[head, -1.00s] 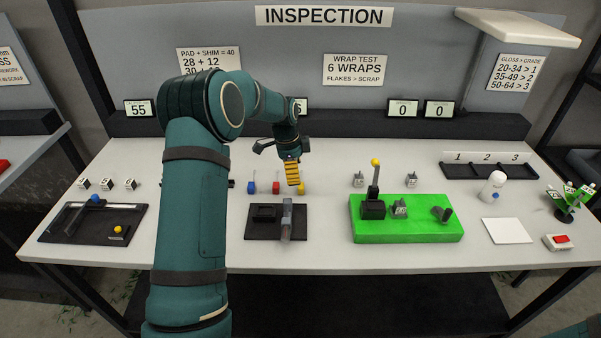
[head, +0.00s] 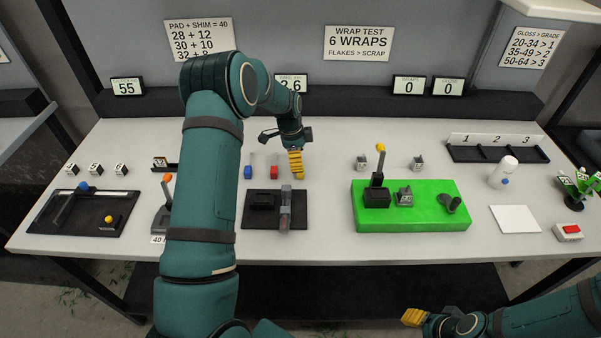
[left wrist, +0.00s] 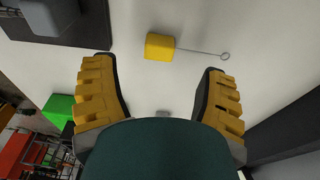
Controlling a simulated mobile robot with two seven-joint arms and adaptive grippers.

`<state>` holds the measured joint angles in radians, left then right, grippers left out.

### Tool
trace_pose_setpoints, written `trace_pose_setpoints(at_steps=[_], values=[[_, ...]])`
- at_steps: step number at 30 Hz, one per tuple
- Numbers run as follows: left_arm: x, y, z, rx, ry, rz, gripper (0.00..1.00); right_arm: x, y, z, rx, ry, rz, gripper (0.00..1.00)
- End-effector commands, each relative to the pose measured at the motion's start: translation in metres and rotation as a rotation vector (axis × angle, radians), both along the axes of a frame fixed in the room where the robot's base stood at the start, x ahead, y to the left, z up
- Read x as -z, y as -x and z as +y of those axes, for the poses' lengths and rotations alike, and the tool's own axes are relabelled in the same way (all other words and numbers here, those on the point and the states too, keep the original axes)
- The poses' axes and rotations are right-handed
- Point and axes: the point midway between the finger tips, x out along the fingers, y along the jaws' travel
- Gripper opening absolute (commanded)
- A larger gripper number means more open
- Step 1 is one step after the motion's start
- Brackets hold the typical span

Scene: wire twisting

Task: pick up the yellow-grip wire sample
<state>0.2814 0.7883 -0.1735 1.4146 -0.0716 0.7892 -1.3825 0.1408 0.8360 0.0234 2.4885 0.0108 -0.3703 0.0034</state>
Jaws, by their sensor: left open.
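The yellow-grip wire sample shows in the left wrist view as a yellow block (left wrist: 160,47) lying on the white table, with a thin wire ending in a small ring (left wrist: 224,56). My left gripper (head: 296,165) is open above the table; in the left wrist view its two yellow-padded fingers (left wrist: 158,80) are wide apart, with the sample lying beyond their tips, not touched. In the head view the gripper hides the sample. My right gripper (head: 414,317) shows at the lower right, in front of the table; its finger gap is unclear.
A blue-grip sample (head: 248,172) and a red-grip sample (head: 273,172) stand left of the left gripper. A dark fixture (head: 262,222) lies in front of them. A green base (head: 420,218) with a lever is to the right. Bare table lies between.

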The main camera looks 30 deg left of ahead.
Motion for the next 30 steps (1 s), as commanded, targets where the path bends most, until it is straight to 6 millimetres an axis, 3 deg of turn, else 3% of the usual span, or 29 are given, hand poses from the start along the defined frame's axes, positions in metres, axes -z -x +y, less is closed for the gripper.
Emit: trace_pose_setpoints(at_steps=[5,15,24,27,30], values=[[0.011,0.0,-0.002,0.001,0.0,0.001,0.73,-0.001,0.0,0.0,0.0,0.0,0.0,0.47],[0.053,-0.003,-0.008,0.001,-0.001,0.0,0.73,-0.004,0.0,0.0,0.0,-0.001,0.0,0.47],[0.056,-0.004,-0.008,0.0,-0.001,-0.001,0.74,-0.004,0.0,0.0,0.0,-0.001,0.0,0.47],[0.056,-0.004,-0.008,0.0,-0.001,-0.001,0.39,-0.004,0.0,0.0,0.0,-0.001,0.0,0.47],[0.056,-0.004,-0.009,0.0,-0.001,-0.001,0.11,-0.004,0.0,0.0,0.0,-0.001,0.0,0.47]])
